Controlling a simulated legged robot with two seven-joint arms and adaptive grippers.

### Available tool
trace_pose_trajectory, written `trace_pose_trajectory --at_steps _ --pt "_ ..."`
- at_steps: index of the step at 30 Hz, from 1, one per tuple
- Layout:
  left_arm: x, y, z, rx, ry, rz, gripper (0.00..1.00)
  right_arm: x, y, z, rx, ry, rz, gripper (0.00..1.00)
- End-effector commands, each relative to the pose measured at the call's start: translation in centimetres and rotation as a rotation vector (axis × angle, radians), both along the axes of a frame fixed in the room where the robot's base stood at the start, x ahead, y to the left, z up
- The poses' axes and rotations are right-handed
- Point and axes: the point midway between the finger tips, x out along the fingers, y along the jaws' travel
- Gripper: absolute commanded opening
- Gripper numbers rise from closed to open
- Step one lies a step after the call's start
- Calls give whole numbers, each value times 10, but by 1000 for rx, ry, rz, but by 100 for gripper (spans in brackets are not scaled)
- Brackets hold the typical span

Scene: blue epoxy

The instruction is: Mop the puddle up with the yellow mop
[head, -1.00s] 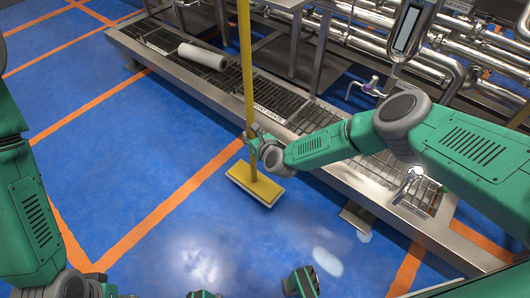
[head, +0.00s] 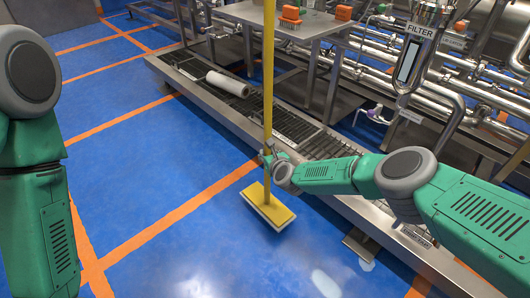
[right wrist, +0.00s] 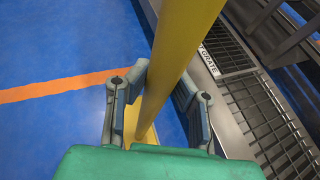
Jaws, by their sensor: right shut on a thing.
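The yellow mop has a long upright handle (head: 268,80) and a flat rectangular yellow head (head: 268,208) with a pale underside. The head is at floor level; I cannot tell whether it touches. My right gripper (head: 267,158) is shut around the lower handle, above the head. The handle also passes between the fingers in the right wrist view (right wrist: 160,95). A pale, glossy patch that looks like the puddle (head: 326,284) lies on the blue floor, below and right of the mop head. My left arm is at the left edge, its gripper out of view.
A low steel platform with grating (head: 205,92) runs diagonally right of the mop, with a white roll (head: 229,84) on it. A steel table (head: 285,22) and pipes stand behind. The floor at left is clear.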

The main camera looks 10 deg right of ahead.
Motion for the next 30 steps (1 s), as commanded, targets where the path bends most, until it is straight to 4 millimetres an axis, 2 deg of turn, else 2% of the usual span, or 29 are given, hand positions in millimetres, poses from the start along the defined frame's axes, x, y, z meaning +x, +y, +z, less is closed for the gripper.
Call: trace_pose_trajectory --at_steps 30 --pt "-1 0 0 0 1 0 43 -80 -46 3 0 -2 -2 0"
